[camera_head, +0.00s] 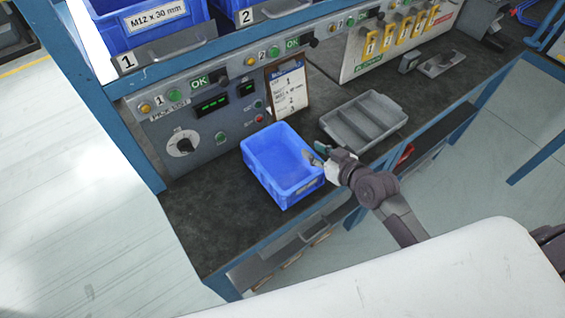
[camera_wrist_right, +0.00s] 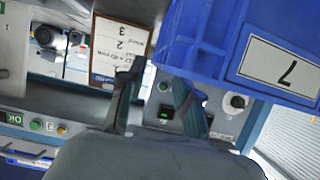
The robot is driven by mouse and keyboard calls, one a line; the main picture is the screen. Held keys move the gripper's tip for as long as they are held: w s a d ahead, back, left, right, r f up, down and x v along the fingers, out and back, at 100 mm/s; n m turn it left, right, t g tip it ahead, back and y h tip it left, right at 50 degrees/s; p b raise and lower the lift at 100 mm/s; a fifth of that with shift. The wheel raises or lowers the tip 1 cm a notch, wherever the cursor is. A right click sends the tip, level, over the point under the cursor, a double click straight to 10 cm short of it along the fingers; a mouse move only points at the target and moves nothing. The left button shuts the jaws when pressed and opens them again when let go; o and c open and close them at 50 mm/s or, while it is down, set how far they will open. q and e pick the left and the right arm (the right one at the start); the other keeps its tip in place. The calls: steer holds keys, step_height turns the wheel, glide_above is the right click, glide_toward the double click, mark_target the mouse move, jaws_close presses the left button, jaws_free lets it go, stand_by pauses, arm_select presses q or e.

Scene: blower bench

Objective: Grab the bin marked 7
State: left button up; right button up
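The blue bin (camera_head: 282,166) stands empty on the dark bench top in the head view. In the right wrist view, which looks upside down, a blue bin (camera_wrist_right: 215,40) fills the upper right, with a white label marked 7 (camera_wrist_right: 283,72). My right gripper (camera_head: 320,155) is at the bin's right side in the head view, close to its rim. In the wrist view its two fingers (camera_wrist_right: 155,85) are apart with a visible gap; one finger overlaps the bin's edge. I cannot tell whether they touch it. My left gripper is not in view.
A grey divided tray (camera_head: 363,121) lies right of the bin. A clipboard (camera_head: 287,90) leans on the control panel (camera_head: 205,115) behind. Blue bins (camera_head: 145,22) stand on the shelf above. The bench top left of the bin (camera_head: 215,215) is clear.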

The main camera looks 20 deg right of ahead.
mark_target(302, 144)
steer(key=x, duration=0.3)
steer(key=p+x, duration=0.1)
steer(key=shift+w+a+r, duration=0.15)
steer(key=shift+w+a, duration=0.15)
steer(key=shift+w, duration=0.05)
steer(key=shift+w+a+f, duration=0.15)
steer(key=shift+w+f, duration=0.1)
steer(key=shift+w, duration=0.15)
steer(key=shift+s, duration=0.1)
jaws_close()
